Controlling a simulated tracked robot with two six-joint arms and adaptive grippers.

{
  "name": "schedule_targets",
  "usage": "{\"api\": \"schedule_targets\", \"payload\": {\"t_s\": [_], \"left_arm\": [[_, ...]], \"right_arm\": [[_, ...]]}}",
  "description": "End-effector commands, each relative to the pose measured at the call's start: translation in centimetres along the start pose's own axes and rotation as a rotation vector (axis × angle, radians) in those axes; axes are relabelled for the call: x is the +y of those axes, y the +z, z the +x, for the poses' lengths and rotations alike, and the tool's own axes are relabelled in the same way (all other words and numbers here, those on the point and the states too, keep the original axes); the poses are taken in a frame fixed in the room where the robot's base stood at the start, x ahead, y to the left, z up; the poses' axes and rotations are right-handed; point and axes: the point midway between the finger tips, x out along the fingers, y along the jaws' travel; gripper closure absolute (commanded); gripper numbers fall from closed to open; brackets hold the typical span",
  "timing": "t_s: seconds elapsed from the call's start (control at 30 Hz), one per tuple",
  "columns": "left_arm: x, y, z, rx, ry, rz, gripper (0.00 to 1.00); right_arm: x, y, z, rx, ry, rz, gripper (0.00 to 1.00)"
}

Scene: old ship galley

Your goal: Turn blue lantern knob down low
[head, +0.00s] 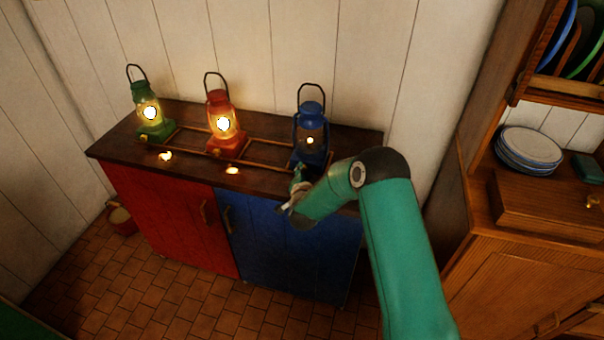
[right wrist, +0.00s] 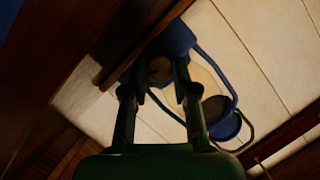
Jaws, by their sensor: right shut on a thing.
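The blue lantern (head: 311,136) stands upright at the right end of the dark wooden counter top. Its flame is a small, dim glow, much weaker than in the other lanterns. My right gripper (head: 299,176) is at the front of the lantern's base. In the right wrist view, the two fingers of my right gripper (right wrist: 161,84) reach to the blue lantern's base (right wrist: 172,40) and are shut on its brass knob (right wrist: 159,69), mostly hidden between the fingertips. My left gripper is not in view.
A red lantern (head: 224,128) and a green lantern (head: 150,115) burn brightly to the left on the same counter (head: 113,147). A low wooden rail runs between the lanterns. A wooden dresser with stacked plates (head: 530,147) stands at the right.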

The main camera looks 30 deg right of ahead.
Motion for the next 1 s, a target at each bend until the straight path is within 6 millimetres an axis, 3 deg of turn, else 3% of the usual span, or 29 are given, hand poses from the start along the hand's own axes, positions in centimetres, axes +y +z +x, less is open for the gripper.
{"api": "schedule_targets", "payload": {"t_s": [0.5,0.87,0.9,1.0], "left_arm": [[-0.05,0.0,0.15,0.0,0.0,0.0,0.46],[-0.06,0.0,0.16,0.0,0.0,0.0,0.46],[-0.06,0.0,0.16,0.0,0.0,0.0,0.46],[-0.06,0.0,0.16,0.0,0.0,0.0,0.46]], "right_arm": [[-0.2,0.12,0.0,-0.002,0.137,-0.32,1.0],[-0.16,0.19,0.01,-0.003,0.147,-0.345,1.0],[-0.16,0.19,0.01,-0.003,0.146,-0.345,0.67],[-0.19,0.19,0.01,-0.003,0.146,-0.344,0.5]]}}
